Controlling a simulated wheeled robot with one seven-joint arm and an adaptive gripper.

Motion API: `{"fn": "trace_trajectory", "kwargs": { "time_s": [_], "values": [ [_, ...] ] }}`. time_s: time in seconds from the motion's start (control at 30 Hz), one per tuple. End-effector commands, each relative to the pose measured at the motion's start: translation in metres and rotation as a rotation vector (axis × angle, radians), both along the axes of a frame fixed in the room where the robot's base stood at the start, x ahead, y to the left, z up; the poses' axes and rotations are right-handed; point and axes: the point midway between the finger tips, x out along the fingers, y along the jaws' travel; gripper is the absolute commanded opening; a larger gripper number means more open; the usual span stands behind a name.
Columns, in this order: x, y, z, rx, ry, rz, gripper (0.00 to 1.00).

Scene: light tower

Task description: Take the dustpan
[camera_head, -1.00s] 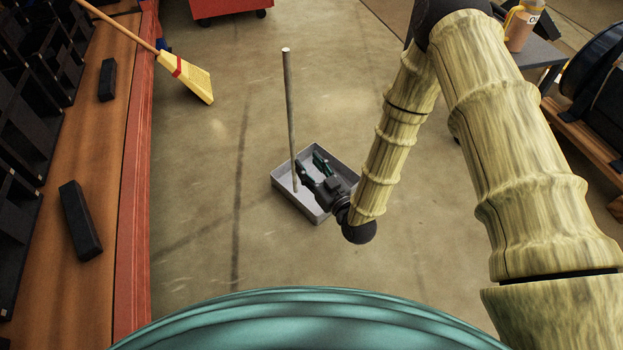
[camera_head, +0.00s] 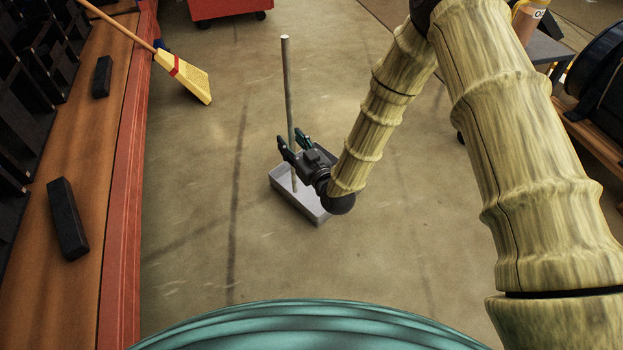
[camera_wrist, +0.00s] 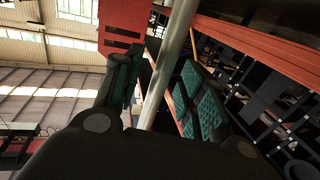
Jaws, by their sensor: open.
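The dustpan is a grey tray (camera_head: 283,184) on the concrete floor with a tall upright metal handle (camera_head: 287,80). My gripper (camera_head: 292,140) is open at the lower part of the handle, above the tray, and hides part of both. In the wrist view, the handle (camera_wrist: 172,62) runs between the two open fingers (camera_wrist: 160,88) with their green pads. A gap shows on the right side of the handle. I cannot tell whether either finger touches it.
A broom (camera_head: 183,76) leans at the red-edged wooden shelf (camera_head: 95,180) on the left, which bears black blocks (camera_head: 67,218). A red wheeled cabinet (camera_head: 228,8) stands at the back. A dark reel (camera_head: 597,62) on wood is at the right. Floor around the dustpan is clear.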

Motion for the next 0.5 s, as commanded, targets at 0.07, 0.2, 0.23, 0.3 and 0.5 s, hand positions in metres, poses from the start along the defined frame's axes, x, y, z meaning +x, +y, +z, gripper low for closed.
{"fn": "trace_trajectory", "kwargs": {
  "time_s": [0.07,0.2,0.23,0.3,0.5],
  "values": [
    [0.0032,0.0021,-0.0004,0.000,0.000,0.000,0.41],
    [0.0044,0.0027,0.0008,0.000,0.000,0.000,0.41],
    [0.0043,0.0027,0.0009,0.000,0.000,0.000,0.41],
    [0.0043,0.0026,0.0009,0.000,0.000,0.000,0.41],
    [0.0043,0.0025,0.0007,0.000,0.000,-0.001,0.10]
  ]
}}
